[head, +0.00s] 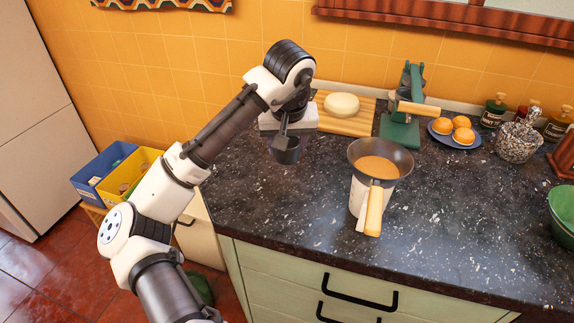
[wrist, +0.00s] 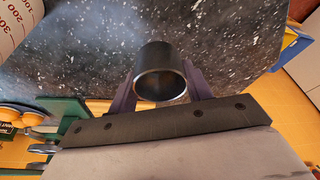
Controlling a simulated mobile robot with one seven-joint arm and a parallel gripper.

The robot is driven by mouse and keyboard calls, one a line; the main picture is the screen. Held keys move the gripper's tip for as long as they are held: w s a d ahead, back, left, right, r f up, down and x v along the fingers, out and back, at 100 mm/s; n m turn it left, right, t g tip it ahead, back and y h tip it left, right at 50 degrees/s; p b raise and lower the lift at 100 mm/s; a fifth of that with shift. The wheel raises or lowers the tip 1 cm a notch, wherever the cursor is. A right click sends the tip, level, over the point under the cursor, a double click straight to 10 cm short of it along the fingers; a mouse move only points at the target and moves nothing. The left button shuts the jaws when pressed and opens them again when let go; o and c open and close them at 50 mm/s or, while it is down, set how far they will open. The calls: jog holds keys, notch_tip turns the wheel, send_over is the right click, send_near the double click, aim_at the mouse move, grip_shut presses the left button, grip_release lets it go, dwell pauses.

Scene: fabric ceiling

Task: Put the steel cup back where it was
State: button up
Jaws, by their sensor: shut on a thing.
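The steel cup (head: 286,154) is small, dark grey and round. It hangs in my gripper (head: 284,134) over the back left part of the counter. In the wrist view the cup (wrist: 160,68) sits between the two fingers, with its round open rim facing the camera. The fingers are shut on its sides. The cup appears held above the dark speckled counter (head: 300,215); its exact height is hard to judge.
A pan (head: 400,155) with brown contents sits at a white container (head: 357,198) right of my gripper. Behind are a wooden board (head: 350,124) with a pale round item, a green press (head: 400,130) and a blue plate (head: 440,138) of oranges. The front left counter is clear.

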jog(key=shift+f, duration=3.25)
jog(key=shift+f, duration=0.2)
jog(key=o, duration=1)
jog(key=shift+r, duration=0.1)
jog(key=shift+r, duration=0.1)
jog(key=v, duration=1.2)
